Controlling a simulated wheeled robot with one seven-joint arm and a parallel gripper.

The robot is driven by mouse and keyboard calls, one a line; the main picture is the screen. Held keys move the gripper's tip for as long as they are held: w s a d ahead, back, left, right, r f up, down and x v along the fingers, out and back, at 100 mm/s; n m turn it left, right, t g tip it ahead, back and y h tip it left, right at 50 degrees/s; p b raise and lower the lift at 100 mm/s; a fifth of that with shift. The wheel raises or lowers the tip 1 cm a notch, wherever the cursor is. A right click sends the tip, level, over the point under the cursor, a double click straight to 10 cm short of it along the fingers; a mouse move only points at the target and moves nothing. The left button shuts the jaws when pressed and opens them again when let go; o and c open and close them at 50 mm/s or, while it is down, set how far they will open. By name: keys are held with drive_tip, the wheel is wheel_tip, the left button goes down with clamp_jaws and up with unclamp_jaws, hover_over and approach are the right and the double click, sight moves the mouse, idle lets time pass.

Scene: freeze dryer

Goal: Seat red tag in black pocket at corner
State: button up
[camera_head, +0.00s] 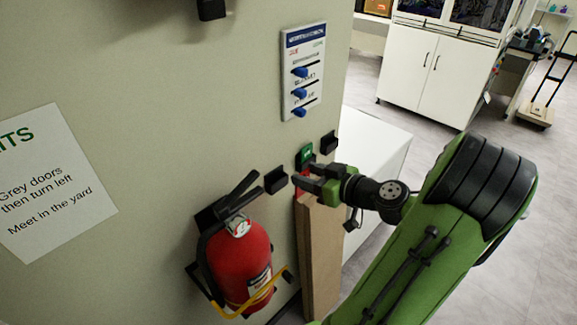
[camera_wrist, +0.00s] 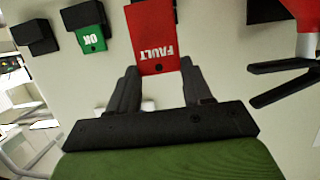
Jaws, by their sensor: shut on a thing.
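My gripper (camera_head: 308,180) is shut on the red tag (camera_wrist: 155,38), marked FAULT, which shows upside down between the fingertips in the wrist view. In the head view only a sliver of the red tag (camera_head: 302,185) shows behind the fingers. One black pocket (camera_head: 329,142) is on the wall near its right edge, and it also shows at the wrist view's left (camera_wrist: 34,36). Another black pocket (camera_head: 276,180) is left of my gripper, above the extinguisher. A green OK tag (camera_head: 305,153) sits between these two pockets. I cannot tell whether the red tag touches the wall.
A red fire extinguisher (camera_head: 241,265) with a black handle hangs left of and below my gripper. A wooden post (camera_head: 320,255) stands under it. A white panel with blue knobs (camera_head: 302,75) is above. A white cabinet (camera_head: 370,150) is behind, past the wall's edge.

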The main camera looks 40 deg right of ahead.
drive_tip(key=s, duration=0.9)
wheel_tip(320, 180, up, 7)
drive_tip(key=p, duration=0.4)
drive_tip(key=shift+f+p, duration=0.15)
drive_tip(key=shift+p, duration=0.15)
drive_tip(key=shift+d, duration=0.1)
